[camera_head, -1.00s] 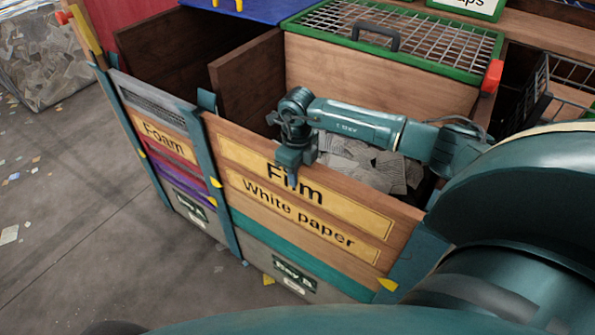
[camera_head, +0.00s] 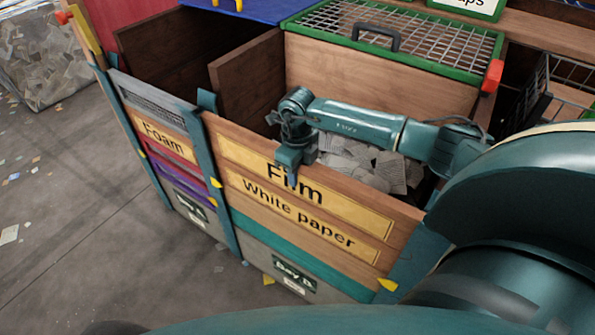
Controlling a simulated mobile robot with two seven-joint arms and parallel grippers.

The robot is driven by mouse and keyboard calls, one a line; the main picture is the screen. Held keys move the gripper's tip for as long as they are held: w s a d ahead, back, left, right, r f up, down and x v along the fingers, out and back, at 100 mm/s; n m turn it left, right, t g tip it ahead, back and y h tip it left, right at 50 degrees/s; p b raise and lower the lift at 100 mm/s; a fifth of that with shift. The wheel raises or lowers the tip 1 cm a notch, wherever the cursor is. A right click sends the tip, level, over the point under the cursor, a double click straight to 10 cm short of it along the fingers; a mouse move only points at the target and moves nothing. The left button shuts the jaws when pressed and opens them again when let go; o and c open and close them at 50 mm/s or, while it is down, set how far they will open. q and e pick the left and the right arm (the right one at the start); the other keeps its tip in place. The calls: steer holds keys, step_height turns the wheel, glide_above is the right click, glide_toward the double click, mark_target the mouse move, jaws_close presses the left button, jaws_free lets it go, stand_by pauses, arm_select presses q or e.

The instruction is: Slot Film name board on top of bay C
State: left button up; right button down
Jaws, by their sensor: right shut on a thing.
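The Film name board (camera_head: 352,207) is a wooden plank with a yellow label. It sits as the top board on the front of a bay, directly above the White paper board (camera_head: 330,231). My right gripper (camera_head: 291,172) is shut on the top edge of the Film board near its middle, and its fingers hide part of the lettering. My left gripper is out of view.
Teal posts (camera_head: 214,175) with yellow tabs flank the boards. Crumpled paper (camera_head: 372,165) lies inside the bay behind the Film board. A green-framed mesh lid (camera_head: 430,30) lies behind it. The floor in front (camera_head: 90,240) is mostly clear.

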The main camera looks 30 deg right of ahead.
step_height(320, 180, up, 10)
steer(key=p, duration=0.7)
steer(key=shift+w+f, duration=0.1)
steer(key=shift+f, duration=0.05)
arm_select(q)
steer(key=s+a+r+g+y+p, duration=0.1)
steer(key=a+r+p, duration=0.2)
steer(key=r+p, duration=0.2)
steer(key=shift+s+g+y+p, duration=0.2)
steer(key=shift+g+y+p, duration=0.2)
steer(key=shift+p, duration=0.5)
arm_select(e)
step_height(320, 180, up, 10)
steer(key=shift+r, duration=0.25)
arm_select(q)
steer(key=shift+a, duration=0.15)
